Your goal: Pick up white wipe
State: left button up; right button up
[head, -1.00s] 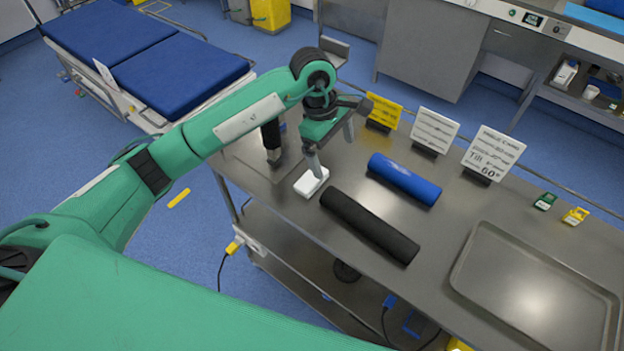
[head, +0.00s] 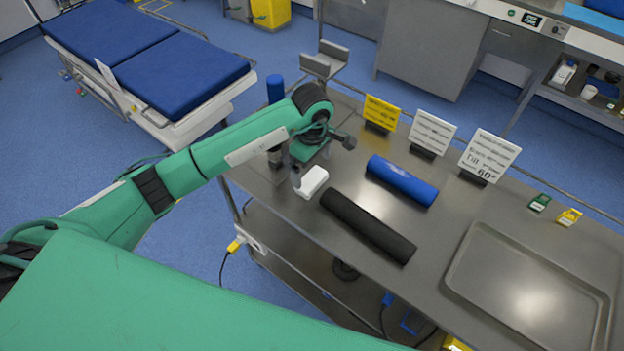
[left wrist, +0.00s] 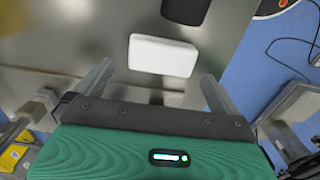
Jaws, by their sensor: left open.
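The white wipe (head: 313,182) is a small white block lying flat near the left end of the steel table. My left gripper (head: 311,168) is open, right beside it, with one finger low at the wipe's left side. The wipe also shows in the left wrist view (left wrist: 162,56), ahead of the open fingers of my left gripper (left wrist: 158,72) and roughly centred between them. Nothing is held. Whether a finger touches the wipe I cannot tell. My right gripper is not in view.
A black roll (head: 367,225) lies just right of the wipe, and a blue roll (head: 402,180) lies behind it. Several sign cards, one of them yellow (head: 381,112), stand along the back edge. A steel tray (head: 459,270) lies at the right.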

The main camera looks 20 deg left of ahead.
aim_at(312, 179)
pick_arm(q)
jog(key=f+p, duration=0.1)
jog(key=f, duration=0.2)
jog(key=shift+s+p, duration=0.2)
jog(key=shift+p, duration=0.15)
jog(key=shift+w+f, duration=0.1)
jog(key=shift+f, duration=0.65)
jog(key=c, duration=0.7)
jog(key=shift+r, duration=0.1)
notch_tip(312, 179, up, 20)
jog(key=b, duration=0.4)
